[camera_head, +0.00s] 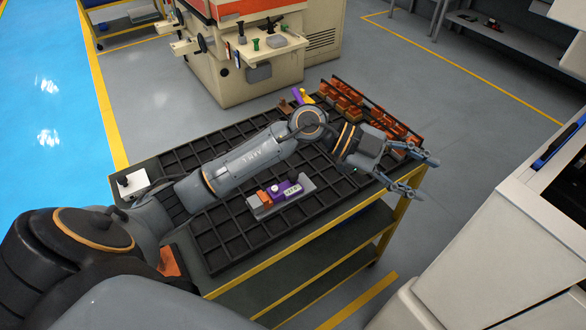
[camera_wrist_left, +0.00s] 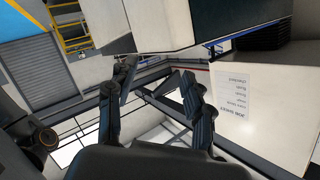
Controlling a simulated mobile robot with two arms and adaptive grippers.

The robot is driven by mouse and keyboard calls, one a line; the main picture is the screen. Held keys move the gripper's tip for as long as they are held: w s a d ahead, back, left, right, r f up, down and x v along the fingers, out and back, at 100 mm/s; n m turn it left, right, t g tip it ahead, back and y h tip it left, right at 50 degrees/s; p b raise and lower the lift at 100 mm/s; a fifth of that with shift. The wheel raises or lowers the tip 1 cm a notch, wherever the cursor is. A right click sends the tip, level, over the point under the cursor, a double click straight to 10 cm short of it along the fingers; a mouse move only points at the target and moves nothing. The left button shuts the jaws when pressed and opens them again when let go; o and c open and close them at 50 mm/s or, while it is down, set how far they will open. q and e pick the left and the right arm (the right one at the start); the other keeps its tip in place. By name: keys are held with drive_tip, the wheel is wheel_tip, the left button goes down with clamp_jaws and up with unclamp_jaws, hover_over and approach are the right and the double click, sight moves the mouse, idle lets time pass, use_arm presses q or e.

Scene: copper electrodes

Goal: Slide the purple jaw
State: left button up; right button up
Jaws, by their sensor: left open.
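The purple jaw (camera_head: 284,190) is part of a small fixture on the black gridded cart top, with an orange block (camera_head: 263,196) beside it on a grey base (camera_head: 279,205). A dark round knob stands at its far end. My left arm reaches over the cart behind the fixture. My left gripper (camera_head: 419,174) is open and empty past the cart's right edge, well to the right of the purple jaw. Its two fingers also show apart in the left wrist view (camera_wrist_left: 158,95), with no fixture there. My right gripper is in neither view.
A rack of copper-coloured electrodes (camera_head: 380,122) lines the cart's far right side. A smaller purple and yellow piece (camera_head: 302,95) stands at the back. A beige machine (camera_head: 250,65) is behind the cart; a white cabinet (camera_head: 510,230) is at the right.

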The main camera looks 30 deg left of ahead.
use_arm(q)
drive_tip(key=w+a+f+n+g+y, duration=0.1)
drive_tip(key=w+a+f+y, duration=0.1)
drive_tip(key=a+f+y, duration=0.5)
wheel_tip(320, 180, up, 2)
drive_tip(key=n+g+y, duration=0.2)
drive_tip(key=n+y, duration=0.5)
drive_tip(key=y, duration=0.1)
hover_over(293, 173)
wheel_tip(293, 173, down, 12)
drive_tip(key=p, duration=0.3)
drive_tip(key=shift+f+p, duration=0.2)
drive_tip(key=shift+p, duration=0.1)
drive_tip(key=shift+f, duration=0.6)
clamp_jaws()
